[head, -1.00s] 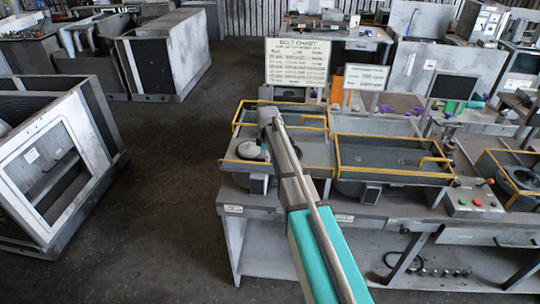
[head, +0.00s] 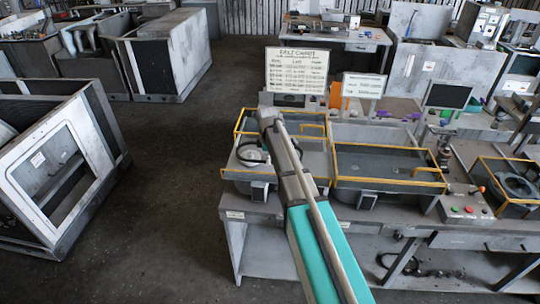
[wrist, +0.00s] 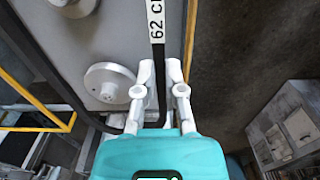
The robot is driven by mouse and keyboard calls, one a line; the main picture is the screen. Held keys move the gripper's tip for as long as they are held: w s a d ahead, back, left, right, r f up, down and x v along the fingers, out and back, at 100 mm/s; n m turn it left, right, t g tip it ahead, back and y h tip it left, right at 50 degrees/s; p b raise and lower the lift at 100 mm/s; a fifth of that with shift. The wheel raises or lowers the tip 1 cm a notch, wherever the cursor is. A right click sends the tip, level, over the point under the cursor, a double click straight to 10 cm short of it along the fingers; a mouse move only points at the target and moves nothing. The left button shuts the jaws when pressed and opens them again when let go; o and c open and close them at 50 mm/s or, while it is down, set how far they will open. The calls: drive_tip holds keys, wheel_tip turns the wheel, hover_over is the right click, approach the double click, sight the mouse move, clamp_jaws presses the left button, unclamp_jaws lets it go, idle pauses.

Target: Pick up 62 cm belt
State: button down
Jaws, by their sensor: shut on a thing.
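The 62 cm belt (wrist: 158,60) is a black strap with a white tag reading "62 c", the rest cut off at the top of the wrist view. It runs upright between the two pale fingers of my gripper (wrist: 160,70), which is shut on it. In the head view a dark loop (head: 240,153), apparently the belt, shows left of my arm's end, by the left yellow-railed tray. My gripper's fingers cannot be made out in the head view.
A pale round disc (wrist: 110,84) on a grey panel is left of my gripper. A yellow-railed tray (head: 388,160) lies right of my arm. A chart sign (head: 296,70) stands behind. Open floor (head: 165,200) lies left of the bench.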

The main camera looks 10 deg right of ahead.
drive_tip(key=s+a+r+p, duration=0.1)
drive_tip(key=s+r+p, duration=0.4)
drive_tip(key=s, duration=0.5)
drive_tip(key=shift+s+a+r, duration=0.2)
drive_tip(key=shift+r, duration=0.2)
drive_tip(key=shift+r, duration=0.1)
drive_tip(key=shift+r+p, duration=2.4)
drive_tip(key=shift+p, duration=0.1)
drive_tip(key=shift+f, duration=0.15)
